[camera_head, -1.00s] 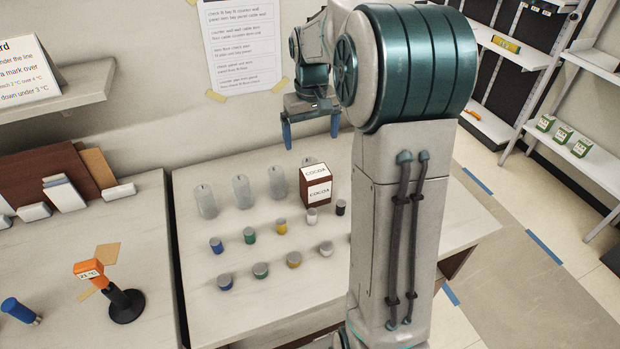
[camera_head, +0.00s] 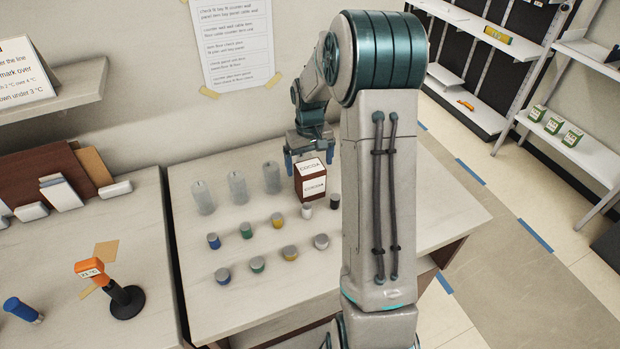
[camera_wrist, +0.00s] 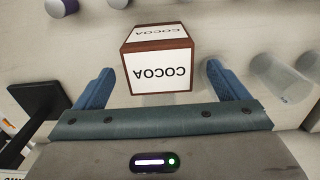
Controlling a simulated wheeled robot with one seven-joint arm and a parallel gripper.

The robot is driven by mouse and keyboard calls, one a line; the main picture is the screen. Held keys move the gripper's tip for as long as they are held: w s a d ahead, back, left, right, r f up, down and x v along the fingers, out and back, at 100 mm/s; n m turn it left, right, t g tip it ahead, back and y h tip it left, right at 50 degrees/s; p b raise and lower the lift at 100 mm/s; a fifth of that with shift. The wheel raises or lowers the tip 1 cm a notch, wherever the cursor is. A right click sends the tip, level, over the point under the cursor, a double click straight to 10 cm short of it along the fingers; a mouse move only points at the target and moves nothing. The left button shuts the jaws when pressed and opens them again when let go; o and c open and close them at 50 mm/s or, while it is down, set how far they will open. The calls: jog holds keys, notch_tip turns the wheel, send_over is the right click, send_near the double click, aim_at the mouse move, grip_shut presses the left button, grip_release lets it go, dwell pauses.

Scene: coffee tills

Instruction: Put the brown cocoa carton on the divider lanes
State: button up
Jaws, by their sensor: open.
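The brown cocoa carton (camera_head: 311,184) with white COCOA labels stands upright on the pale counter, right of three clear cylinders. My gripper (camera_head: 309,160) is open and empty, just behind and above the carton in the head view. In the wrist view the carton (camera_wrist: 160,70) appears between the spread blue fingers of my gripper (camera_wrist: 159,72), with a gap on each side and no visible contact. The divider lanes cannot be picked out for certain; the shelving (camera_head: 485,27) at the upper right shows dark strips between its shelves.
Clear cylinders (camera_head: 238,187) stand left of the carton. Several small capped jars (camera_head: 246,230) stand in rows in front of it. An orange thermometer stand (camera_head: 126,300) is on the left counter. A right shelf holds green-and-white boxes (camera_head: 554,125). The counter's right part is bare.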

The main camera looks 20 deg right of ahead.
jog(key=shift+f, duration=1.4)
jog(key=c, duration=1.1)
jog(key=shift+c, duration=0.5)
jog(key=shift+r, duration=0.1)
